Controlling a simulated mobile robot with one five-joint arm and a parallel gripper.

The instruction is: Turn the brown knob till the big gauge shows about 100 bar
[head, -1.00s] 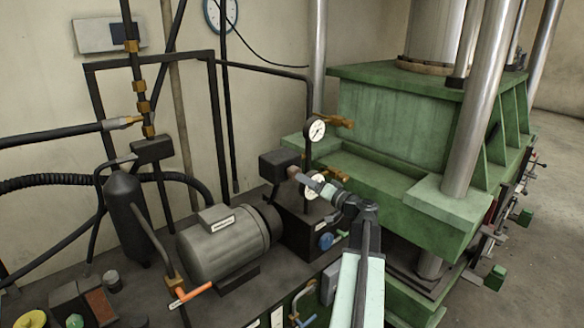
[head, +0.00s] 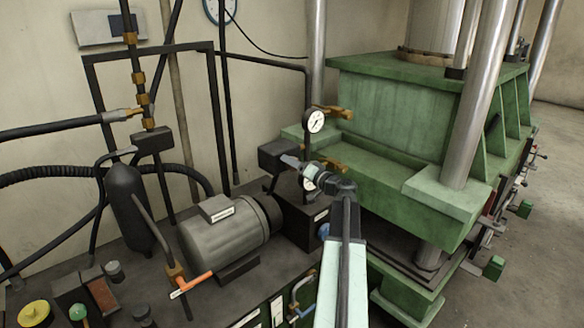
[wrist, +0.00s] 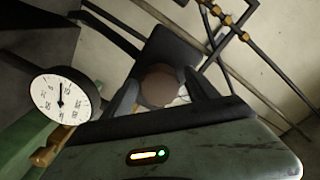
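The brown knob (wrist: 160,85) shows in the wrist view as a round disc in front of a dark box. My gripper (wrist: 166,98) has one dark finger on each side of the knob, with a pale gap at the right finger. I cannot tell whether the left finger touches it. In the head view my gripper (head: 288,160) reaches the front of the black box (head: 276,155) and hides the knob. The big gauge (head: 315,120) is white with a dark needle. It also shows tilted in the wrist view (wrist: 62,97); its numbers are too small to read surely.
The green press (head: 400,120) stands close on the right, with brass fittings (head: 333,112) beside the gauge. A grey motor (head: 225,235) with an orange-handled lever (head: 192,285) lies to the left.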

